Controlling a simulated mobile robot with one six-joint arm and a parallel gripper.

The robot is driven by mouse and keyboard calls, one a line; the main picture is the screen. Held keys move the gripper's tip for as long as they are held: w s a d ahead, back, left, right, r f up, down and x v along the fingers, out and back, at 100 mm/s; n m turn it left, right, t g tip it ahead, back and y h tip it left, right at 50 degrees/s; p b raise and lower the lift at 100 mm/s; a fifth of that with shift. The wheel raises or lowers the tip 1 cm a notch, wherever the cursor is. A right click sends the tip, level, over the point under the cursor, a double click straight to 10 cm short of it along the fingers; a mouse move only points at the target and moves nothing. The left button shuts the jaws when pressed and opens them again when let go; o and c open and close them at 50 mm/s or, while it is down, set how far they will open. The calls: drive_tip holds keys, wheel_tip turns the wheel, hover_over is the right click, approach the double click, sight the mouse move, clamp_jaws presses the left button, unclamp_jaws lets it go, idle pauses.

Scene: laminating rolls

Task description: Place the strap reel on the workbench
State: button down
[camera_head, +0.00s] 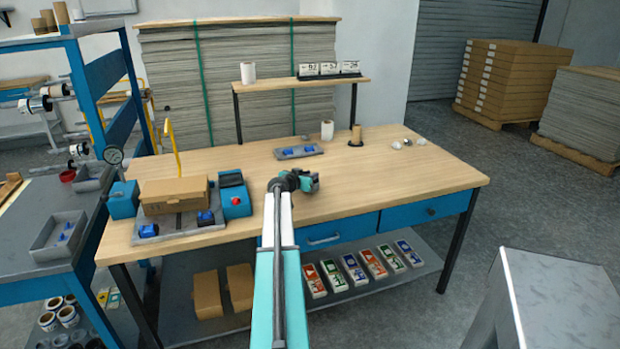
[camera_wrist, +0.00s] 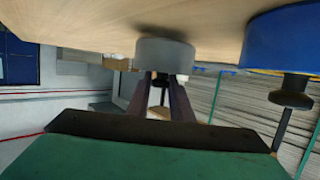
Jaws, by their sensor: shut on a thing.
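My gripper (camera_head: 307,181) is over the front middle part of the workbench (camera_head: 390,180), low over the wooden top. In the wrist view its two dark fingers (camera_wrist: 163,100) close towards a grey round piece, which I take to be the strap reel (camera_wrist: 165,52). The reel lies against the wooden top in that view, with a soft shadow beside it; I cannot tell whether it touches. In the head view the gripper mostly hides the held piece.
A machine with a cardboard box (camera_head: 174,194) stands left on the bench. A grey tray (camera_head: 285,155), a white roll (camera_head: 327,130) and a brown roll (camera_head: 356,134) stand behind my gripper. A round blue thing (camera_wrist: 285,40) is close by at right in the wrist view.

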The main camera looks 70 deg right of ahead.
drive_tip(key=shift+f, duration=0.55)
drive_tip(key=shift+f, duration=0.1)
drive_tip(key=c, duration=1.6)
unclamp_jaws()
drive_tip(key=shift+o, duration=0.2)
drive_tip(key=shift+a+r, duration=0.2)
drive_tip(key=shift+a, duration=0.3)
drive_tip(key=shift+b+v, duration=1.1)
drive_tip(key=shift+v, duration=4.35)
drive_tip(key=shift+r, duration=0.1)
